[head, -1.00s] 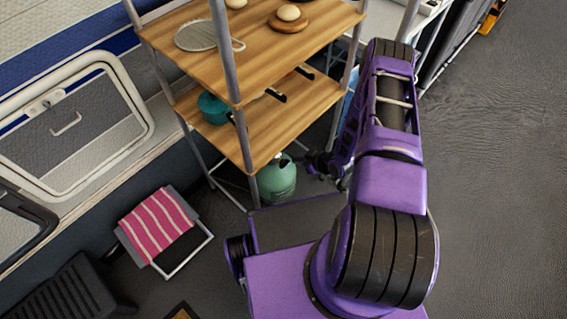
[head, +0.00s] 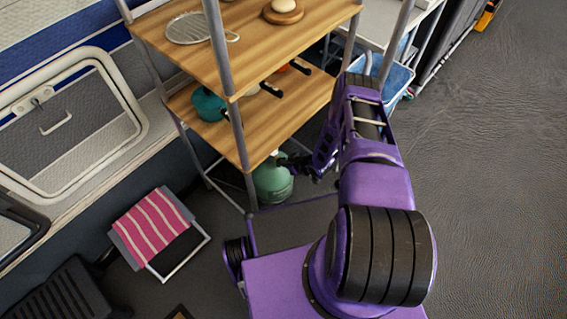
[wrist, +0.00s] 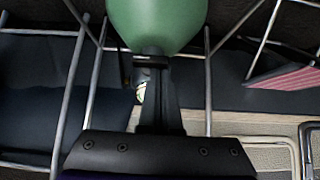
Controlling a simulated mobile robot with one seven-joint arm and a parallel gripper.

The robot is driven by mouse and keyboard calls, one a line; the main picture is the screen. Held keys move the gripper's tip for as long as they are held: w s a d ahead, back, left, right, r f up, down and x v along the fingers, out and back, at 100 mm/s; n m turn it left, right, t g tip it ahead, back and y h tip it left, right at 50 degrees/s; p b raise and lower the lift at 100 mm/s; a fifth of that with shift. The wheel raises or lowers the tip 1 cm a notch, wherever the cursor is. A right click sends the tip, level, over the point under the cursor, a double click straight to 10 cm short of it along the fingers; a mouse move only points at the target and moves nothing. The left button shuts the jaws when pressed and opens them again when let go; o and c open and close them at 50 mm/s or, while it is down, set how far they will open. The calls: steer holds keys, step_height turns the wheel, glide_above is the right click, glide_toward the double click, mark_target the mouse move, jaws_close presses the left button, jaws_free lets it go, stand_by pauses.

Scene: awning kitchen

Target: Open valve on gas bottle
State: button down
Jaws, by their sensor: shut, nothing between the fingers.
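The green gas bottle (head: 272,182) stands on the floor under the wooden shelf unit. In the wrist view its rounded green body (wrist: 157,18) fills the top middle. My gripper (head: 284,160) is at the upper right of the bottle in the head view, with its dark fingers overlapping the bottle's top. In the wrist view my gripper (wrist: 150,60) is shut, its tips right at the narrow end of the bottle. The valve is hidden behind the fingers, and I cannot tell whether they touch it.
The shelf unit's lower board (head: 215,135) and metal posts (head: 238,135) stand close around the bottle and my arm. A stool with a pink striped top (head: 152,228) stands to the left. The grey floor (head: 480,200) on the right is clear.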

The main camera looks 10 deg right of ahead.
steer(key=shift+s+a+f+n+t+h+p, duration=0.1)
steer(key=shift+s+a+n+t+h+p, duration=0.05)
steer(key=shift+n+t+h+p, duration=0.15)
steer(key=shift+s+a+f+n+t+h+p, duration=0.1)
steer(key=shift+a+n+t+h, duration=0.1)
steer(key=shift+h, duration=0.2)
stand_by(0.6)
steer(key=shift+n+t+h, duration=0.4)
steer(key=shift+t+h, duration=0.2)
steer(key=shift+h, duration=0.2)
steer(key=shift+s+a+f+b, duration=0.15)
steer(key=shift+a+f, duration=0.1)
steer(key=shift+f, duration=0.4)
steer(key=shift+s+a+f+b, duration=0.1)
steer(key=shift+s+a+f, duration=0.1)
steer(key=shift+f, duration=0.4)
steer(key=shift+s+a+f+b, duration=0.15)
steer(key=shift+a+f, duration=0.1)
steer(key=shift+f, duration=0.4)
steer(key=shift+w+d, duration=0.1)
